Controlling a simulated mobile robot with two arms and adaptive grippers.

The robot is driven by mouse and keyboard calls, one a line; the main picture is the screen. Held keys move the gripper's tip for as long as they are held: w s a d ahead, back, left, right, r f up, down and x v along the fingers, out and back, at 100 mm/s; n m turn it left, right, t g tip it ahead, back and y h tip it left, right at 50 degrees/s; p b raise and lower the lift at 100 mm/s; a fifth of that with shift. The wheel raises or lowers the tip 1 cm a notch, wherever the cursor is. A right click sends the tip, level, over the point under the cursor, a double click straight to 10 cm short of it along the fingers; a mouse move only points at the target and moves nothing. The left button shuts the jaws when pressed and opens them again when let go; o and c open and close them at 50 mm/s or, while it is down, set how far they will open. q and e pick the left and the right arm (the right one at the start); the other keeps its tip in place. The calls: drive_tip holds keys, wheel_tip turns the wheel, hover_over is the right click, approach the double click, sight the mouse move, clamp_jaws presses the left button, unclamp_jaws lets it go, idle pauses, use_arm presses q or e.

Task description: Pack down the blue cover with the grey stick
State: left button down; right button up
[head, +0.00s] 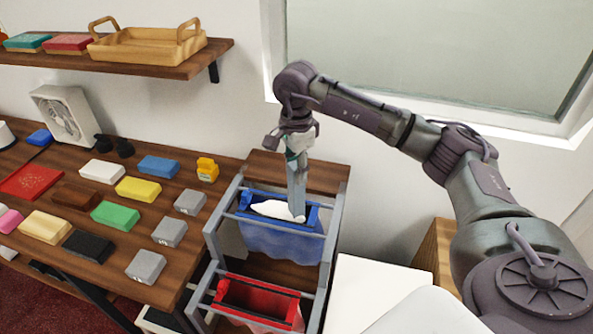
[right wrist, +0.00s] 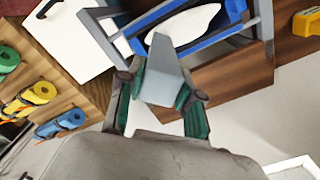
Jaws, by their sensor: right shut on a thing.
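My right gripper (head: 297,150) is shut on the grey stick (head: 297,188), which points down over the blue cover (head: 280,241). In the right wrist view, the gripper's green fingers (right wrist: 160,98) hold the stick (right wrist: 160,72) between them. The blue cover hangs in the rear bay of a grey metal frame, with a dark blue rim. A white, rounded thing (head: 270,208) lies in its opening. The stick's lower end overlaps the right end of the white thing; I cannot tell whether they touch. My left gripper is out of view.
A red cover (head: 258,300) hangs in the front bay of the frame (head: 328,235). A wooden table (head: 60,165) with several coloured blocks stands at left. A shelf with a wooden tray (head: 150,50) is above. White boxes (head: 365,285) stand right of the frame.

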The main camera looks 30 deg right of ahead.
drive_tip(key=shift+r+p, duration=1.8)
drive_tip(key=shift+r, duration=1.4)
